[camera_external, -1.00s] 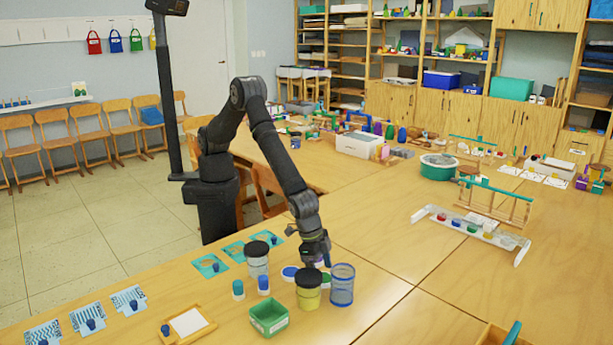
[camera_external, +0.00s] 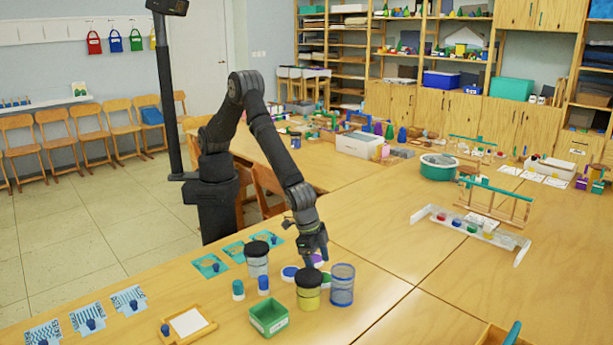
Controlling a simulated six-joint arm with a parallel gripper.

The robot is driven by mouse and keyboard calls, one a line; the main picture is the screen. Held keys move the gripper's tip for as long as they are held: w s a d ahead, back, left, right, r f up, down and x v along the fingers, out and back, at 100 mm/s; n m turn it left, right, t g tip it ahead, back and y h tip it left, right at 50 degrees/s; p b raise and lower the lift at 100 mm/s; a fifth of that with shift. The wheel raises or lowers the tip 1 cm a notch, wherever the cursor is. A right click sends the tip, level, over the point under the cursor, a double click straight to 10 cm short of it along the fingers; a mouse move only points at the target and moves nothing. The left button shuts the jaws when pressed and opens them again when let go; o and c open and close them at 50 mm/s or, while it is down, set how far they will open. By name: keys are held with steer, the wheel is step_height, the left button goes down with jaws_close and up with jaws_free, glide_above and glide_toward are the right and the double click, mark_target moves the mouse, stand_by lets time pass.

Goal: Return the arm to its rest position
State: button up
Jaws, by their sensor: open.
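My gripper (camera_external: 312,262) hangs low over the front table (camera_external: 380,252), pointing down, at the end of my bent black arm. It is open, and I see nothing held in it. Below and around it are a yellow jar with a black lid (camera_external: 308,290), a blue transparent cup (camera_external: 342,285), a round blue-and-white piece (camera_external: 289,273) and a purple piece (camera_external: 317,260). The fingertips are small and partly lost against these things. I cannot tell whether they touch any of them.
A clear jar with a black lid (camera_external: 257,259), two small bottles, blue (camera_external: 263,285) and green (camera_external: 238,290), and a green box (camera_external: 269,318) stand to the left. A wooden rack (camera_external: 494,205) stands to the right. The table between is clear.

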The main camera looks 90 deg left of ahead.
steer(key=d+v, duration=0.1)
steer(key=v, duration=0.7)
steer(key=x, duration=0.8)
steer(key=a+x, duration=0.1)
steer(key=x, duration=0.3)
steer(key=shift+f, duration=0.1)
steer(key=v, duration=0.5)
steer(key=shift+w+d, duration=0.2)
steer(key=shift+d, duration=0.1)
steer(key=s+d+r, duration=0.2)
steer(key=s+r, duration=0.4)
steer(key=s, duration=0.4)
steer(key=w+a+n+y, duration=0.1)
steer(key=w+a+n, duration=0.4)
steer(key=w+a, duration=1.65)
steer(key=w+a+n, duration=0.2)
steer(key=w+a, duration=0.3)
steer(key=a, duration=0.9)
steer(key=w+a+n+y, duration=0.1)
steer(key=w+a+n, duration=0.2)
steer(key=a, duration=1.1)
steer(key=w, duration=0.3)
steer(key=shift+a+r+y, duration=0.2)
steer(key=shift+r+y, duration=0.1)
steer(key=shift+r, duration=0.05)
